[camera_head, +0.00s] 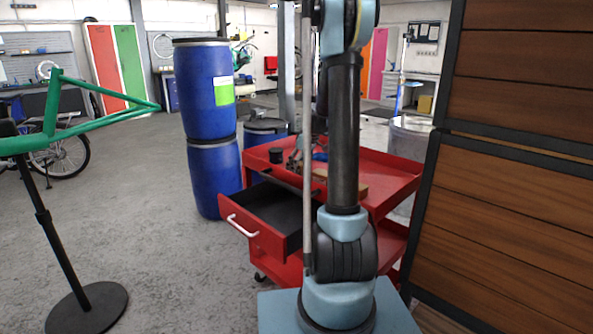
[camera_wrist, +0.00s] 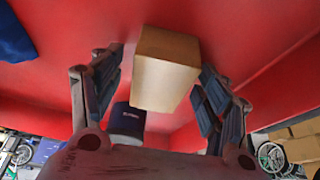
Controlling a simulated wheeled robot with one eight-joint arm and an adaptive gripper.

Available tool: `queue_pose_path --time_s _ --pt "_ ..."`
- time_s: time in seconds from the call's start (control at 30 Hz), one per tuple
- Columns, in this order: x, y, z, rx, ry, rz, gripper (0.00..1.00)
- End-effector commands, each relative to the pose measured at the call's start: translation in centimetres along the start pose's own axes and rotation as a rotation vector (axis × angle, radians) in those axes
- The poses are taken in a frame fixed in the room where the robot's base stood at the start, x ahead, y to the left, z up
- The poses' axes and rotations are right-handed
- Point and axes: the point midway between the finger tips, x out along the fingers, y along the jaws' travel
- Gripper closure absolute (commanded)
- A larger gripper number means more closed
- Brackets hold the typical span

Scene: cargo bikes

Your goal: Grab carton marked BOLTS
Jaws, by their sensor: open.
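A plain tan carton (camera_wrist: 165,75) stands between the two fingers of my gripper (camera_wrist: 160,66) in the wrist view. The fingers are open, one on each side, with a gap visible at the left; whether the right finger touches cannot be told. No lettering is readable on the carton's visible faces, so the BOLTS mark cannot be confirmed. The carton rests against a red surface of the tool cart. In the head view my arm hides much of the red cart's top (camera_head: 395,185), and the gripper cannot be made out clearly there.
A dark cylinder (camera_wrist: 127,120) sits close to the carton. A blue item (camera_wrist: 14,38) lies at the upper left. The cart's drawer (camera_head: 255,222) is pulled open. Stacked blue barrels (camera_head: 205,105) stand behind left, a wooden panel wall (camera_head: 510,190) at right, a green bike frame (camera_head: 60,125) at left.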

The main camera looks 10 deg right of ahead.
Motion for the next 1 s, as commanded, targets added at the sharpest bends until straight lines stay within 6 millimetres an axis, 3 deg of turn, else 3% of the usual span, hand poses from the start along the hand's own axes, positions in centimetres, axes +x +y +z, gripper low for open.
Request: queue_pose_path --time_s 0.27,0.5,0.83,1.0 --pt "0.2 0.0 0.0 0.0 0.0 0.0 0.31" --pt "0.2 0.0 0.0 0.0 0.0 0.0 0.83" --pt "0.1 0.0 -0.1 0.0 0.0 0.0 0.83" --pt "-1.3 0.0 -0.7 0.0 0.0 0.0 0.83"
